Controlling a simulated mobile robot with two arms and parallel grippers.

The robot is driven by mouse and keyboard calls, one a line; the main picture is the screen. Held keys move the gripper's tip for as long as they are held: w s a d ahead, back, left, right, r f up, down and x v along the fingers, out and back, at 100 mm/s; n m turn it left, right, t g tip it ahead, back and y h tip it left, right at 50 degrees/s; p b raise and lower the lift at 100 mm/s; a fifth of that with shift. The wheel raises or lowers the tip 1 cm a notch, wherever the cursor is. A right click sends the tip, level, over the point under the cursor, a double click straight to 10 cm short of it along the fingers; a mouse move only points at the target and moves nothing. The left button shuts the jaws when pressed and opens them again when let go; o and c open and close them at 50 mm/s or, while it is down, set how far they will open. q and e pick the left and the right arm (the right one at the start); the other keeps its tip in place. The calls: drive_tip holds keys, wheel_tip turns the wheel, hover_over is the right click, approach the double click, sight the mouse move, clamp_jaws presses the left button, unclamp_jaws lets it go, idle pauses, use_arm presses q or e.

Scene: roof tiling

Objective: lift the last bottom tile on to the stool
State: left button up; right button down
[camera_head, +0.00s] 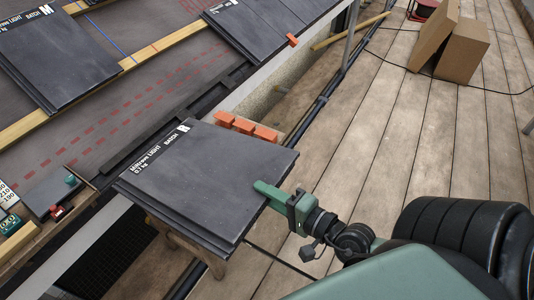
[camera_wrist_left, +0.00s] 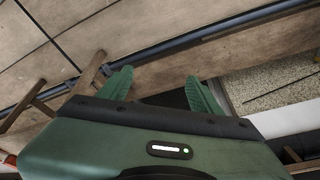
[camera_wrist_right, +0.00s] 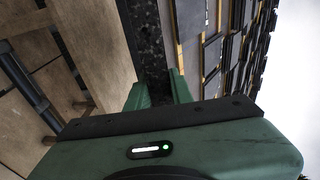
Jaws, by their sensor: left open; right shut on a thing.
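A dark grey tile (camera_head: 205,170) with a white printed label lies flat over the stool, at the centre of the head view. Another dark tile edge shows just under it along the front left; I cannot tell whether the two touch. The stool's wooden legs (camera_head: 190,246) show below; its top is hidden. My right gripper (camera_head: 264,188) is shut on the tile's right edge. In the right wrist view the tile (camera_wrist_right: 148,45) runs between the fingers. My left gripper (camera_wrist_left: 162,88) is open and empty in the left wrist view, outside the head view.
Orange blocks (camera_head: 244,126) sit behind the tile. Tile stacks (camera_head: 55,55) lie on the roof's battens at left. Small tools and boxes (camera_head: 50,205) lie at the lower left. Cardboard boxes (camera_head: 462,52) stand on the plank deck (camera_head: 390,120), which is mostly clear.

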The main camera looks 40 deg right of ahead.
drive_tip(key=shift+f, duration=0.5)
drive_tip(key=shift+w+a+f, duration=0.2)
drive_tip(key=shift+w+f, duration=0.15)
drive_tip(key=shift+w, duration=0.2)
use_arm(q)
drive_tip(key=w+d+r+t+h+b, duration=0.1)
drive_tip(key=w+d+r+t+b, duration=0.1)
drive_tip(key=w+r+t, duration=0.2)
drive_tip(key=w+d+r+t+h+b, duration=0.1)
drive_tip(key=w+d+r+t+b, duration=0.2)
drive_tip(key=w, duration=0.6)
drive_tip(key=shift+w+r+t, duration=0.4)
drive_tip(key=shift+r+t, duration=0.45)
drive_tip(key=shift+t, duration=0.25)
use_arm(e)
drive_tip(key=w+a+f, duration=0.3)
drive_tip(key=w+f, duration=0.5)
drive_tip(key=shift+a+f, duration=0.15)
drive_tip(key=shift+f, duration=0.2)
use_arm(q)
drive_tip(key=shift+s+a+f, duration=0.1)
